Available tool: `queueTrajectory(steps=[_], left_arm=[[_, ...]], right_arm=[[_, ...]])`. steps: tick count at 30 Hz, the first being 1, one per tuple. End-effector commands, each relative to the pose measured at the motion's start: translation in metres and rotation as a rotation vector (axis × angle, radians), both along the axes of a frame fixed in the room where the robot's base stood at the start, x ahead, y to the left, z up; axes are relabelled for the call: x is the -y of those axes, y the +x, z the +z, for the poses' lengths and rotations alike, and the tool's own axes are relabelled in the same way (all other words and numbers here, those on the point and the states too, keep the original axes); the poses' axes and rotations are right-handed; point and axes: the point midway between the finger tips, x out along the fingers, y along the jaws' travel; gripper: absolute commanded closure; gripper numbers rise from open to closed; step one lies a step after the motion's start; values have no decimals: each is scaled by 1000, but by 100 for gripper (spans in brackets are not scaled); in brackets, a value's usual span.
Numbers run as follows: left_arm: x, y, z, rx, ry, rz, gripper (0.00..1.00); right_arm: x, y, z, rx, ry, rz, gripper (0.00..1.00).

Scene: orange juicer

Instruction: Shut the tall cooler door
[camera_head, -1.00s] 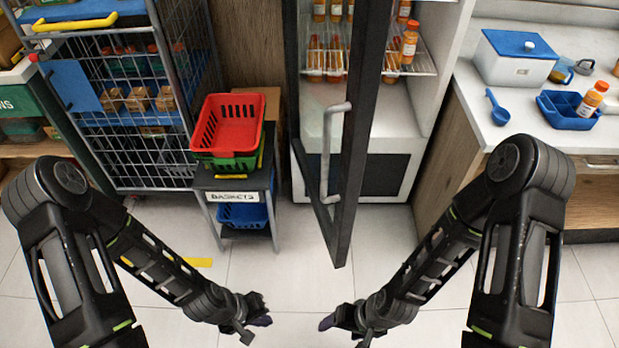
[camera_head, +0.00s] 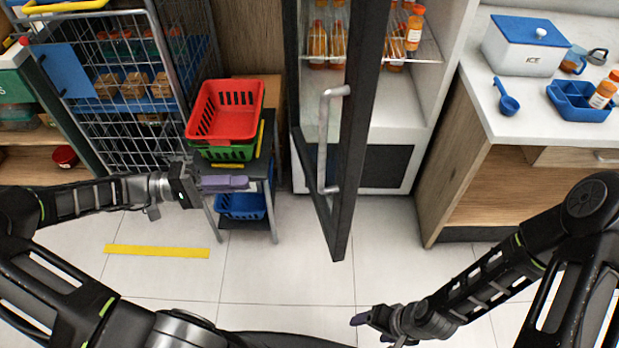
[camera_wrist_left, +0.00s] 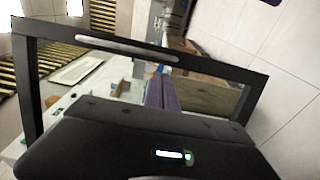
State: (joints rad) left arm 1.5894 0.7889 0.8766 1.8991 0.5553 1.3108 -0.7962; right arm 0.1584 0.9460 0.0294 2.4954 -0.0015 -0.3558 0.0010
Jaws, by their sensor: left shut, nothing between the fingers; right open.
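The tall cooler door (camera_head: 343,215) has a dark frame and a pale vertical handle (camera_head: 324,145). It stands open, swung out from the cooler (camera_head: 440,95), and shows nearly edge-on in the head view. My left gripper (camera_head: 243,182) is shut and empty, left of the door and apart from it, in front of the basket stand. Its purple fingers show in the left wrist view (camera_wrist_left: 160,92). My right gripper (camera_head: 358,322) is open, low over the floor, nearer to me than the door's lower end and apart from it.
Red and green baskets (camera_head: 226,110) sit on a small stand (camera_head: 262,165) close to my left gripper. A wire cart (camera_head: 120,100) is further left. Orange bottles (camera_head: 318,42) stand inside the cooler. A counter (camera_head: 475,95) is at right. The floor before the door is clear.

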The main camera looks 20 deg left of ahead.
Motion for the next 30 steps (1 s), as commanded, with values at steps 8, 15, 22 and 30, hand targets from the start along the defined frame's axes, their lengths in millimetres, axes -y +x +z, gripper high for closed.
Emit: queueTrajectory(steps=[8, 15, 22, 30], left_arm=[[1, 0, -1, 2, 5, 0, 100], [11, 4, -1, 0, 4, -1, 100], [44, 14, 0, 0, 2, -3, 100], [96, 32, 0, -1, 2, -3, 100]], right_arm=[[0, 0, 0, 0, 0, 0, 28], [0, 0, 2, 0, 0, 0, 28], [0, 0, 9, -1, 0, 0, 28], [0, 0, 17, -1, 0, 0, 28]])
